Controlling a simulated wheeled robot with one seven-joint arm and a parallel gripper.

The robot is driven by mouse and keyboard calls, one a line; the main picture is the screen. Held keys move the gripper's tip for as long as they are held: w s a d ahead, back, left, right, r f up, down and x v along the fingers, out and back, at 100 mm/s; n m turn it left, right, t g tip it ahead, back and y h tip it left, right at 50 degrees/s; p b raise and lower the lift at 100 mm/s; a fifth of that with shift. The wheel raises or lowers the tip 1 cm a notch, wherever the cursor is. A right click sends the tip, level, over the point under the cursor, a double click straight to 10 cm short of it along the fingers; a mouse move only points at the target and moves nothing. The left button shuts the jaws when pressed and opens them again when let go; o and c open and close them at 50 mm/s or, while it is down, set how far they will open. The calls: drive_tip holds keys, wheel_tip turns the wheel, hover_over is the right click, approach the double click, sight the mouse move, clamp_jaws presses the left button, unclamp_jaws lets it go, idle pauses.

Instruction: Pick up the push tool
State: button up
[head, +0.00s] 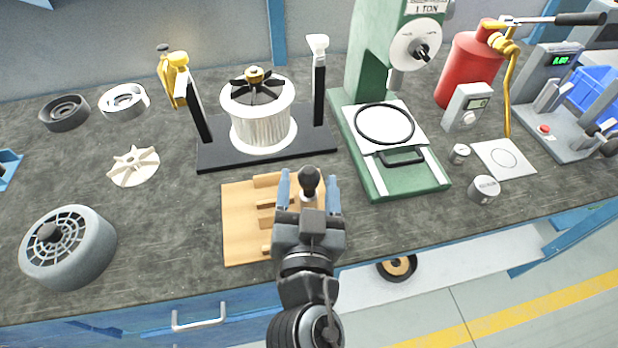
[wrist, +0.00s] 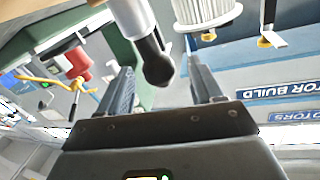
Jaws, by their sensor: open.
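The push tool, with a black rounded knob (head: 310,180) and a pale shaft, stands at the wooden rack (head: 238,220) near the bench's front edge. My gripper (head: 308,186) is open, with one blue-grey finger on each side of the tool. In the wrist view the tool's knob and shaft (wrist: 157,62) show between the two spread fingers (wrist: 160,75). Whether either finger touches it cannot be told. My wrist hides part of the rack and the tool's lower end.
A black fixture (head: 215,155) with a finned white rotor stands behind the rack. A green press (head: 405,183) is close on the right. Bare bench (head: 165,215) lies left of the rack.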

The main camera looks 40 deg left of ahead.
drive_tip(key=shift+x, duration=1.15)
drive_tip(key=c, duration=1.1)
